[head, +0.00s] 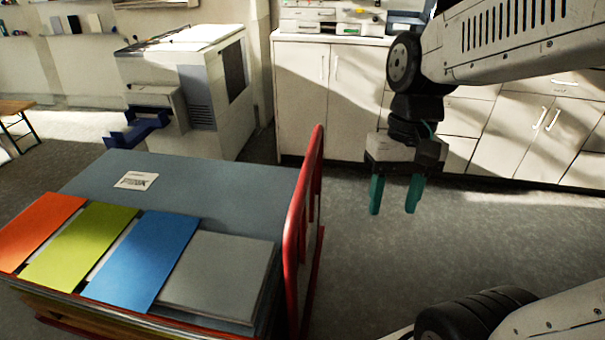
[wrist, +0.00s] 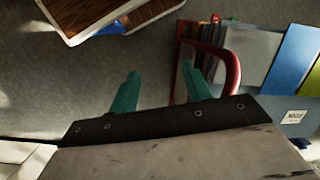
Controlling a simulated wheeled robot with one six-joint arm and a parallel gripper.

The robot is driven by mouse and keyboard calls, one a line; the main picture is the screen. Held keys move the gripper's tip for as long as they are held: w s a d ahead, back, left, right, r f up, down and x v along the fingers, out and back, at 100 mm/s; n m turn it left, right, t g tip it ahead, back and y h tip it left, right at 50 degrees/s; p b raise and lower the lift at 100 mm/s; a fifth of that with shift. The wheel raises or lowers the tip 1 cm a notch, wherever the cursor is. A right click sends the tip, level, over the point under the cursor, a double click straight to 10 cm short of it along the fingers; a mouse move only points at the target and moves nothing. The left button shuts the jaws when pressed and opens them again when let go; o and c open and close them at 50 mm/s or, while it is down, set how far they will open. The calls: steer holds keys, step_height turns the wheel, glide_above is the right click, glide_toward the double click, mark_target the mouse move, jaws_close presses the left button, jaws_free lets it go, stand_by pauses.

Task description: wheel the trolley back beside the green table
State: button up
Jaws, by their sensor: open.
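The trolley (head: 215,178) stands at the left of the head view, with a grey-blue top and coloured sheets along its near side. Its upright red handle (head: 303,215) is at its right end. The handle also shows in the wrist view (wrist: 236,72), right of the fingers. My gripper (head: 395,195) hangs open and empty above the floor, to the right of the handle and apart from it. In the wrist view its teal fingers (wrist: 160,88) are spread. I cannot make out a table that is clearly the green one.
A large printer (head: 190,90) stands behind the trolley. White cabinets (head: 325,90) line the back wall. A small table (head: 14,108) is at the far left edge. The floor (head: 400,265) right of the handle is clear.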

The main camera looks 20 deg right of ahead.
steer(key=w+d+f+m+t+y, duration=0.1)
steer(key=w+f+m+y, duration=0.6)
steer(key=w+m, duration=0.7)
steer(key=w+d+f+m+t+y, duration=0.1)
steer(key=w+f+m+y, duration=0.6)
steer(key=w+m, duration=0.65)
steer(key=w+a+m+t, duration=0.2)
steer(key=a+m, duration=0.5)
steer(key=m, duration=0.1)
steer(key=shift+w+r, duration=0.4)
jaws_close()
